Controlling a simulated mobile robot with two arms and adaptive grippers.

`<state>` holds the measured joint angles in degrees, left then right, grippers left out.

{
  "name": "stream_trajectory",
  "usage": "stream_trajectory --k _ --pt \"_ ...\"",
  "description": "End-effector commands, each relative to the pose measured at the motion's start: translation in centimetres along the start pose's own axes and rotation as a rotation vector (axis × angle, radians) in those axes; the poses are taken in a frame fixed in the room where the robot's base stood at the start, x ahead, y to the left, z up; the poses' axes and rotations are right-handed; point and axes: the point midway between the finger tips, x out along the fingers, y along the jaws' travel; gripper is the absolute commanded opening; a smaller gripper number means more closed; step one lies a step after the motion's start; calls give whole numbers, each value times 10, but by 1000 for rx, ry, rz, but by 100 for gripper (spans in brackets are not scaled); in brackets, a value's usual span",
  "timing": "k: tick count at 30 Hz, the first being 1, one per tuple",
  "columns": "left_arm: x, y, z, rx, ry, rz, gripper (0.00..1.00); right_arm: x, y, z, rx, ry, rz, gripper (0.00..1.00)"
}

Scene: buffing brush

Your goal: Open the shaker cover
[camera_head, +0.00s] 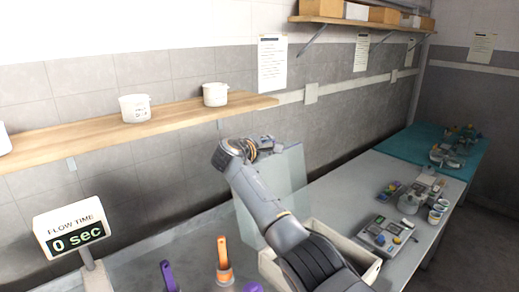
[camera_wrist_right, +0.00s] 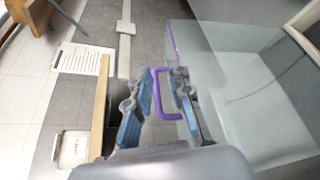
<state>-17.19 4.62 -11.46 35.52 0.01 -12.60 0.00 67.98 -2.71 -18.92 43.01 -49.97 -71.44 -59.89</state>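The shaker cover (camera_head: 290,175) is a clear, see-through panel at the centre of the head view, partly behind my right arm. The cover also fills the right side of the right wrist view (camera_wrist_right: 235,60). Its purple handle (camera_wrist_right: 156,95) shows there as a loop on the cover's edge. My right gripper (camera_head: 262,148) is up at the cover's top edge. In the right wrist view, my right gripper (camera_wrist_right: 160,92) has its blue fingers apart, one on each side of the handle's bar, with gaps visible. My left gripper is out of view.
A wooden shelf (camera_head: 180,123) with white cups runs along the wall behind the arm. A "0 sec" display (camera_head: 75,235) stands at left. Orange (camera_head: 223,262) and purple (camera_head: 168,275) handles stick up at the front. A white-walled box (camera_head: 362,262) and a grey bench lie right.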

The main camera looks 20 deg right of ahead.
Motion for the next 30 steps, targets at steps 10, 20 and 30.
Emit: stream_trajectory --k 10,20,30 --pt "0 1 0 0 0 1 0 -59 -1 -1 -1 2 -1 20" --pt "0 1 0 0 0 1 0 -71 -1 -1 -2 1 -3 20" --pt "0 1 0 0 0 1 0 -70 -7 -4 5 8 -9 20"
